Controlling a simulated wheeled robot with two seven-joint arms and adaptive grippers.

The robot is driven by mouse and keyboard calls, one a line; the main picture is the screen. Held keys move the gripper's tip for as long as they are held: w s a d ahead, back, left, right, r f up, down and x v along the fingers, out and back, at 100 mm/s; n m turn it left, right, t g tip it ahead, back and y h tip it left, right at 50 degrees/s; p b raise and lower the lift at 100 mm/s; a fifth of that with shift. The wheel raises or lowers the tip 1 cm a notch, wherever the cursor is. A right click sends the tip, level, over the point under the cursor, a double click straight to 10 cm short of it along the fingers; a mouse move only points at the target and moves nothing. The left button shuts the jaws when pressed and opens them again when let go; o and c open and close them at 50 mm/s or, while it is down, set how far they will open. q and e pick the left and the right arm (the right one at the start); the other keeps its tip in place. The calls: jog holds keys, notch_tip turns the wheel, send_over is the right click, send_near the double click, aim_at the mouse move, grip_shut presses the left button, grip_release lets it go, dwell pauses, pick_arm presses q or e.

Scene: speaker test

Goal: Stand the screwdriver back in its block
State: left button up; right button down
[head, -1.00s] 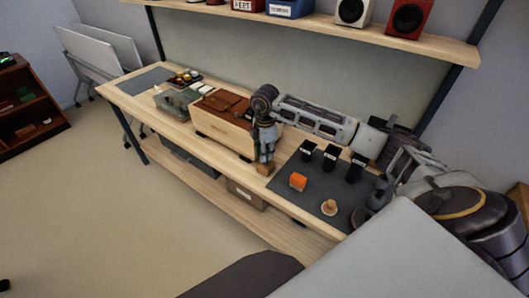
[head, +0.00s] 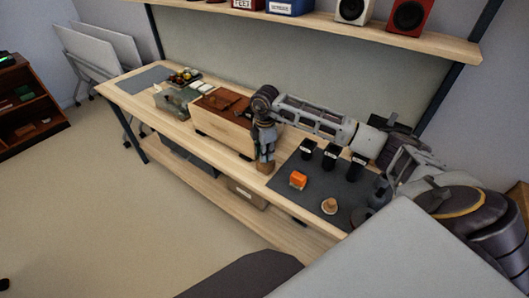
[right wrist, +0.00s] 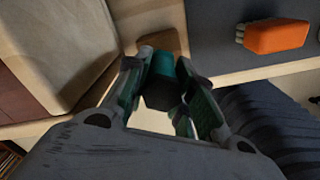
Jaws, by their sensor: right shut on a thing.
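My right gripper (head: 266,153) points down over the front part of the bench, just left of the dark mat. It also shows in the right wrist view (right wrist: 165,88), its fingers shut on the screwdriver (right wrist: 160,92), whose handle is dark with teal. The small brown wooden block (head: 266,168) is directly below the fingers on the bench. The block also shows in the right wrist view (right wrist: 158,41), just beyond the handle. The screwdriver's shaft is hidden, so I cannot tell whether its tip is inside the block. My left gripper is not in view.
On the dark mat (head: 312,202) are an orange brush-like thing (head: 298,180), a small round wooden thing (head: 330,206) and three black holders (head: 331,157). A wooden case (head: 222,128) stands close left of the gripper. A shelf (head: 400,38) with speakers hangs above.

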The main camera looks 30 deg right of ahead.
jog(key=shift+f, duration=0.35)
dwell(0.4)
jog(key=c, duration=1.1)
grip_release()
